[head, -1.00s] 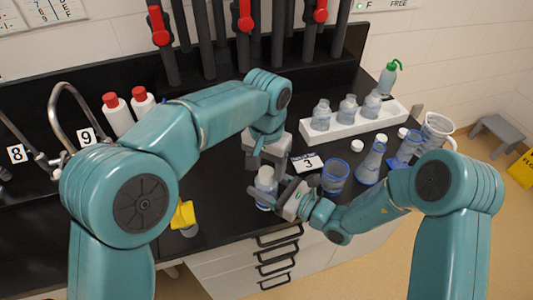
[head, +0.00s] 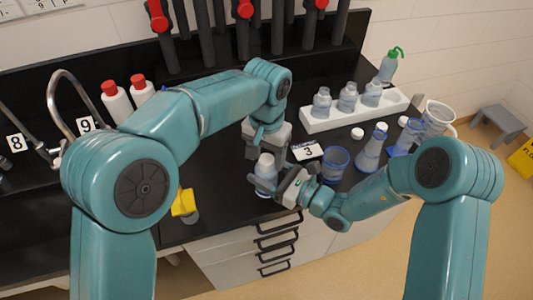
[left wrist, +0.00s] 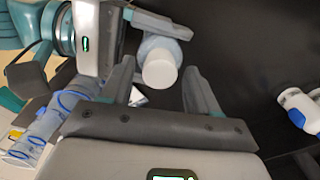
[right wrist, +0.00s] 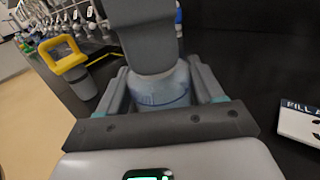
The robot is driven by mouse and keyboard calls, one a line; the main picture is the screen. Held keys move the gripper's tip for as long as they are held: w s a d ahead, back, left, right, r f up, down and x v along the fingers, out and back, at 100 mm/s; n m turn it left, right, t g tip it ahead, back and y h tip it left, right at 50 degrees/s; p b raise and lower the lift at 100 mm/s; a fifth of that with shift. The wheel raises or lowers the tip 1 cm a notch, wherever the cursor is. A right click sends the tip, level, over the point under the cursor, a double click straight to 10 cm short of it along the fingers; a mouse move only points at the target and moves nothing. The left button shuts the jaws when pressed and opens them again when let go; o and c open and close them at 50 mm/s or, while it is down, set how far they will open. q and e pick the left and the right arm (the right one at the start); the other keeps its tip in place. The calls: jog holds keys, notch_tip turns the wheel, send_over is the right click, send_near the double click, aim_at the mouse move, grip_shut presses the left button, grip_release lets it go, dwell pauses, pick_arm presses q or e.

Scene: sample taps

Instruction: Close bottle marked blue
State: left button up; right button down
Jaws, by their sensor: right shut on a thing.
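A small clear bottle (head: 266,184) with bluish contents and a white cap (head: 266,160) on top stands upright at the bench's front. My right gripper (head: 278,186) is shut around its body; the right wrist view shows the bottle (right wrist: 160,88) between its fingers. My left gripper (head: 266,150) is just above and behind the cap. In the left wrist view its fingers (left wrist: 160,92) are open on either side of the white cap (left wrist: 160,70), with gaps visible. In the right wrist view a dark left-gripper part hides the bottle's top. I cannot read a blue mark.
A white rack (head: 350,115) holds several bottles behind right. A number 3 card (head: 307,151), a beaker (head: 335,163) and flasks (head: 372,150) stand right of the grippers. A yellow object (head: 184,202) sits at the front edge on the left. A loose white cap (head: 357,133) lies near the rack.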

pick_arm(q)
jog(key=shift+r, duration=0.1)
notch_tip(320, 180, up, 12)
dwell(0.6)
pick_arm(e)
jog(key=shift+c, duration=0.4)
grip_release()
pick_arm(q)
notch_tip(320, 180, down, 4)
jog(key=b, duration=0.3)
jog(key=shift+r, duration=0.15)
pick_arm(e)
jog(key=v, duration=1.6)
pick_arm(q)
jog(key=shift+s, duration=0.1)
pick_arm(e)
jog(key=shift+s+d, duration=0.15)
jog(key=shift+s, duration=0.05)
